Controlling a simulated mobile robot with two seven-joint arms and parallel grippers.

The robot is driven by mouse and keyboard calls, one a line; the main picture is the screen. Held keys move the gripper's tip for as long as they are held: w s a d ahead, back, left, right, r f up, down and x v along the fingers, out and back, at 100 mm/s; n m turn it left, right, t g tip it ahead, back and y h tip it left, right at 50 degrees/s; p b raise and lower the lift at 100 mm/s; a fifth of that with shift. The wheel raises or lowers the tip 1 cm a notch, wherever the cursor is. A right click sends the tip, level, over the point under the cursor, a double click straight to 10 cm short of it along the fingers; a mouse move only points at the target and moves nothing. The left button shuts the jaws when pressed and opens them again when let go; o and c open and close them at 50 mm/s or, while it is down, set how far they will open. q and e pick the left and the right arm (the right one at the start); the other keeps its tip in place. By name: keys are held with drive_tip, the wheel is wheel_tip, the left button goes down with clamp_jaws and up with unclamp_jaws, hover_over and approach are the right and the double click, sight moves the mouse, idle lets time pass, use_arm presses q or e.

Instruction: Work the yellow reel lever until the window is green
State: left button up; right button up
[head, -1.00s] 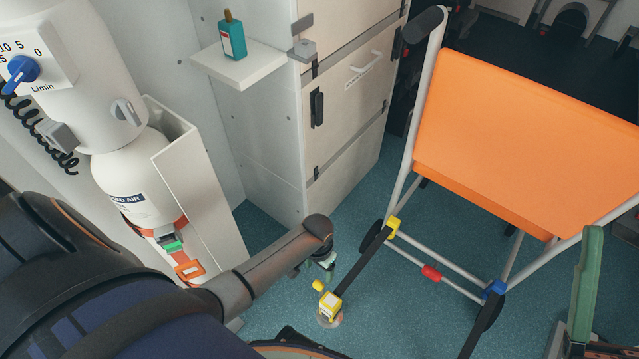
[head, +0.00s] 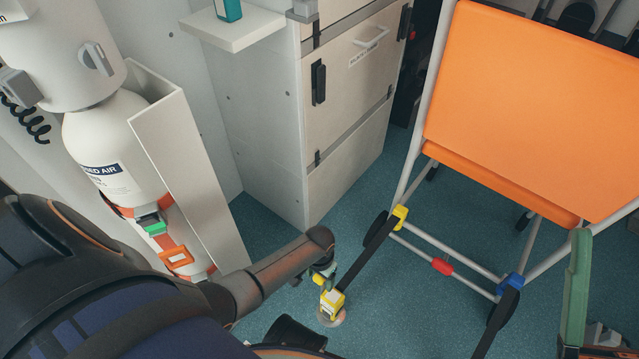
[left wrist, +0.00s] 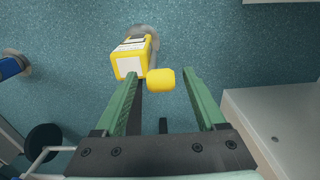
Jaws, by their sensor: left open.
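The yellow reel (head: 331,304) sits low near the floor, with a dark strap running from it toward the orange chair. Its yellow lever knob (left wrist: 161,79) shows in the left wrist view, beside the reel body (left wrist: 130,60). My left gripper (left wrist: 155,75) is open, its green fingers apart with the knob between their tips and nothing gripped. In the head view the left gripper (head: 324,275) is right at the lever and partly covers it. I cannot make out the window's colour. One green finger of what looks like my right gripper (head: 577,290) shows at the lower right.
The orange chair (head: 530,110) stands at the right with yellow, red and blue frame fittings. A white air cylinder (head: 110,150) in a bracket stands left, near my left arm. A pale cabinet (head: 350,110) stands behind. Blue floor is open between cabinet and chair.

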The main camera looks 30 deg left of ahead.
use_arm(q)
drive_tip(key=shift+f, duration=0.1)
drive_tip(key=shift+c, duration=0.2)
clamp_jaws()
idle(0.4)
idle(0.9)
